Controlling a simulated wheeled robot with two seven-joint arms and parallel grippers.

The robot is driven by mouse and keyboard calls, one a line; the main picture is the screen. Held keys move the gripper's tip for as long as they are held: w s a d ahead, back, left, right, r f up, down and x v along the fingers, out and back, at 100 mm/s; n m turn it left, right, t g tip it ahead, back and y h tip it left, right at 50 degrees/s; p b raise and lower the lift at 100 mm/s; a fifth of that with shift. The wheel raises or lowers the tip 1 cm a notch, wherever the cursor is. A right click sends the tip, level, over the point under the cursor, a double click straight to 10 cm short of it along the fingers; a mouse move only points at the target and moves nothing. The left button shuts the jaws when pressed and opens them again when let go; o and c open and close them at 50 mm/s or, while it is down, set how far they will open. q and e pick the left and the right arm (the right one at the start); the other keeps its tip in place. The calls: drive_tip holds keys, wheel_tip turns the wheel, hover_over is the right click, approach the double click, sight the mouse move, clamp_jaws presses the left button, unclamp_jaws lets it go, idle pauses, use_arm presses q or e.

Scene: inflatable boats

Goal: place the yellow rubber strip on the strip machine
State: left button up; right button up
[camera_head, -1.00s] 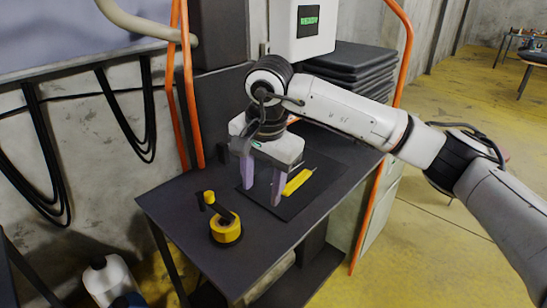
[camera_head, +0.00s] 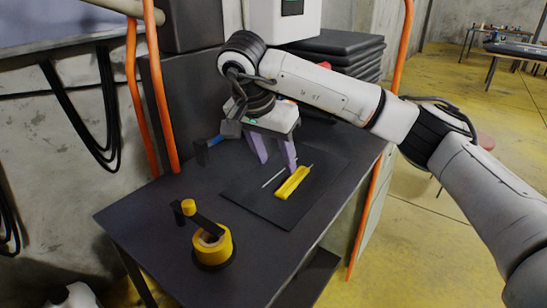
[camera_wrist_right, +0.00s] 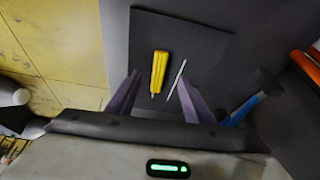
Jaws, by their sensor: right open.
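I cannot tell for sure which is the rubber strip. A white box with a small screen (camera_head: 283,18) at the back may be the strip machine. My right gripper (camera_head: 278,167) is open and empty over the mat's far part, apart from the yellow tool. My left gripper is not in view.
A thin silver tool (camera_head: 273,178) lies beside the yellow one on the mat (camera_head: 245,190). A blue-handled tool (camera_head: 215,141) lies at the table's back left. Black slabs (camera_head: 340,55) are stacked behind. Orange pipes (camera_head: 161,95) rise at the back. The table's front (camera_head: 165,225) has free room.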

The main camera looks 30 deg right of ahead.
sight(283, 182)
drive_tip(key=x, duration=1)
drive_tip(key=shift+f, duration=0.15)
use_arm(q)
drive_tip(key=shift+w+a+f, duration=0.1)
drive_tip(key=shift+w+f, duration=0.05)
use_arm(e)
drive_tip(key=c, duration=1.1)
drive_tip(key=shift+w+d, duration=0.25)
drive_tip(key=shift+w, duration=0.3)
drive_tip(key=shift+w+d, duration=0.3)
drive_tip(key=shift+w, duration=0.3)
drive_tip(key=shift+c, duration=0.2)
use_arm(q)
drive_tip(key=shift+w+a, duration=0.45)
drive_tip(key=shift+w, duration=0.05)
use_arm(e)
drive_tip(key=shift+w+d, duration=0.15)
drive_tip(key=shift+w, duration=0.6)
drive_tip(key=o, duration=1.1)
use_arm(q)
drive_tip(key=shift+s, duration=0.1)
